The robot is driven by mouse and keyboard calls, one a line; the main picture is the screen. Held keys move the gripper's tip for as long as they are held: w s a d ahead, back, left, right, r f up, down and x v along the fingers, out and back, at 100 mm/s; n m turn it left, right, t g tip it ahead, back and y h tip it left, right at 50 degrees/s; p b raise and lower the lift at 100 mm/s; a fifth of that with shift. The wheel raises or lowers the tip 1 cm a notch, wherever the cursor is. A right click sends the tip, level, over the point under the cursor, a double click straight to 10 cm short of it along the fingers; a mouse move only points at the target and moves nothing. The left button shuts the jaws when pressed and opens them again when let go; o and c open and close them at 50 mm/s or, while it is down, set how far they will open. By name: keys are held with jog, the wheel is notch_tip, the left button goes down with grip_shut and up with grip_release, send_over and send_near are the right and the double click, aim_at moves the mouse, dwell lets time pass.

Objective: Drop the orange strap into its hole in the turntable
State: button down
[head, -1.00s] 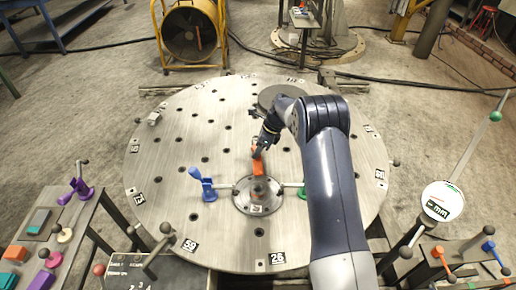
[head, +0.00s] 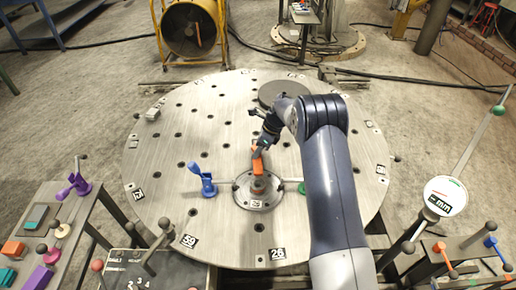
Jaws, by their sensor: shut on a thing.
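The orange strap (head: 257,153) is a small orange piece, held above the turntable just behind the round metal hub (head: 246,198). My gripper (head: 262,143) is small and dark here, shut on the strap, with the arm coming in from the right. The turntable (head: 165,165) is a large pale metal disc with many dark holes. I cannot tell which hole is the strap's, nor the exact gap between strap and disc.
A blue clamp (head: 207,186) stands left of the hub, and a green piece (head: 302,187) shows beside my arm. A dark round plate (head: 275,92) lies at the turntable's back. A side table at left bears a purple clamp (head: 72,183) and coloured blocks. The turntable's left half is mostly clear.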

jog(key=c, duration=1.2)
grip_release()
jog(key=shift+r, duration=0.15)
jog(key=shift+c, duration=0.2)
jog(key=shift+r+p, duration=2.4)
jog(key=shift+r, duration=1.35)
jog(key=shift+o, duration=0.3)
jog(key=o, duration=0.5)
jog(key=shift+f, duration=0.1)
